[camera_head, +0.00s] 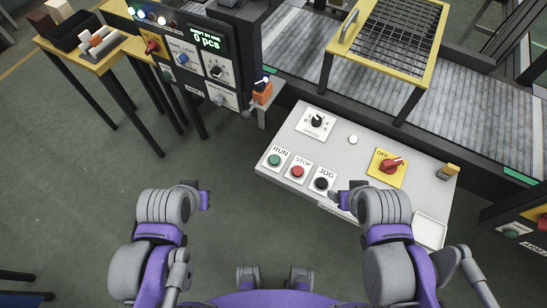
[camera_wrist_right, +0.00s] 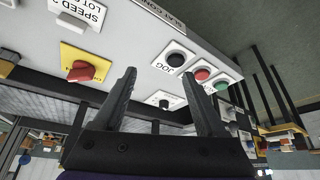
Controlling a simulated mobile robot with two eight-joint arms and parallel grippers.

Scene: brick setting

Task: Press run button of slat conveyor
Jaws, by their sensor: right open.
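The green RUN button (camera_head: 275,160) is at the left end of a row on the light grey control panel (camera_head: 345,140). The red STOP button (camera_head: 297,171) and black JOG button (camera_head: 321,183) sit to its right. My right gripper (camera_head: 338,197) is at the panel's front edge, just right of JOG. In the right wrist view my right gripper (camera_wrist_right: 163,73) is open and empty, with JOG (camera_wrist_right: 176,59) showing between the fingers and RUN (camera_wrist_right: 221,86) outside them. My left gripper (camera_head: 205,200) is over the floor, left of the panel; its jaws are not clear.
The panel also has a black dial (camera_head: 316,121) and a red switch on yellow (camera_head: 390,165). The slat conveyor (camera_head: 330,70) runs behind it under a yellow-framed guard (camera_head: 390,40). A dark display cabinet (camera_head: 190,60) stands at upper left. The floor in front is clear.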

